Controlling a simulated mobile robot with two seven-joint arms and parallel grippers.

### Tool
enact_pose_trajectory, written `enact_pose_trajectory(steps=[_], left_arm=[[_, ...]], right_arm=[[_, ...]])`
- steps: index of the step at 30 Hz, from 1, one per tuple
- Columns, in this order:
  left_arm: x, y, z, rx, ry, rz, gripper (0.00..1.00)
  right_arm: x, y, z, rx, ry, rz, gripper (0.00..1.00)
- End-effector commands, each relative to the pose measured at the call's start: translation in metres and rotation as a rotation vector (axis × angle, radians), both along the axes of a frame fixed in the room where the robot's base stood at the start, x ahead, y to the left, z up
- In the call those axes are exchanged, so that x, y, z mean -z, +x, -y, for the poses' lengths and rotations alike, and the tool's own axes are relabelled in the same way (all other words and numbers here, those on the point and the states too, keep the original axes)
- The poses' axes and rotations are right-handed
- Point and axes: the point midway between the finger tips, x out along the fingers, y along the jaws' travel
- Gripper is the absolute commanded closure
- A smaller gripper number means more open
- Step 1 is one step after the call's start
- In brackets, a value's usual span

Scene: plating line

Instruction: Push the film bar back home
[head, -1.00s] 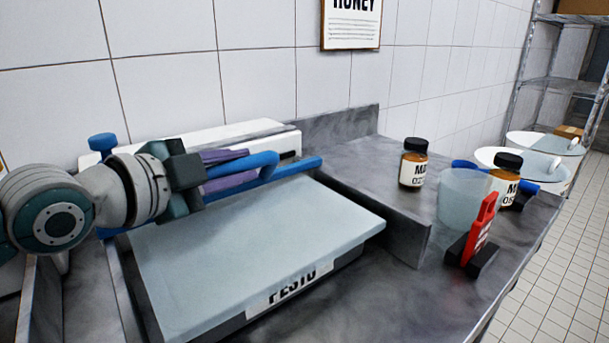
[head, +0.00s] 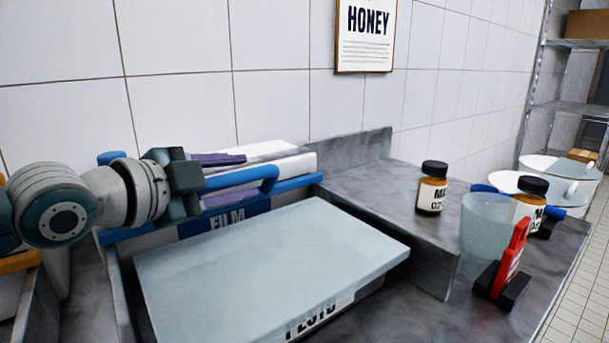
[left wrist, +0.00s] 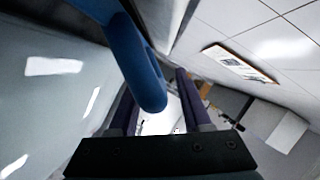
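The blue film bar (head: 300,184) lies along the front of the white film box (head: 290,162), above its FILM label (head: 228,218). Its raised blue handle (head: 268,177) points right. My left gripper (head: 222,180) is at the handle, one purple finger above it and one below. In the left wrist view the handle (left wrist: 149,85) lies between the spread purple fingers (left wrist: 158,112), with gaps beside it, so the gripper looks open. Much of the bar's left part is hidden behind my left arm. My right gripper is not in view.
A pale-topped PESTO tray (head: 270,255) fills the counter in front of the bar. To the right stand two brown jars (head: 432,190), a clear cup (head: 483,228) and a red tool (head: 512,258) in a dark holder. A tiled wall is close behind.

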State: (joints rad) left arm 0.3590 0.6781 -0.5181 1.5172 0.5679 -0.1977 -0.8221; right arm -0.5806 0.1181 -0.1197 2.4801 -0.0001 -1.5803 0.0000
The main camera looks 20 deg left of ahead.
Motion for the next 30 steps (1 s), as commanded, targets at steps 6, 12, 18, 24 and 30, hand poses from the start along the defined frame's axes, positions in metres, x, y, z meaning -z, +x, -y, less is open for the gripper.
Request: enact_pose_trajectory(steps=[6,12,18,24,30], left_arm=[[0.000,0.000,0.001,0.002,-0.002,0.001,0.45],[-0.002,-0.007,-0.001,0.002,-0.002,-0.001,0.45],[-0.008,-0.035,-0.010,0.004,0.000,-0.002,0.45],[-0.015,-0.067,-0.021,0.003,0.000,-0.003,0.45],[-0.020,-0.086,-0.028,0.002,-0.001,-0.002,0.45]], right_arm=[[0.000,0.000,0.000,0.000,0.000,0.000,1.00],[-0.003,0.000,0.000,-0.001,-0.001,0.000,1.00],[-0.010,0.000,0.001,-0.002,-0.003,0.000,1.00],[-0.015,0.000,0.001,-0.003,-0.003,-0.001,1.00],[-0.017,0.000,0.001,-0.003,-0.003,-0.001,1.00]])
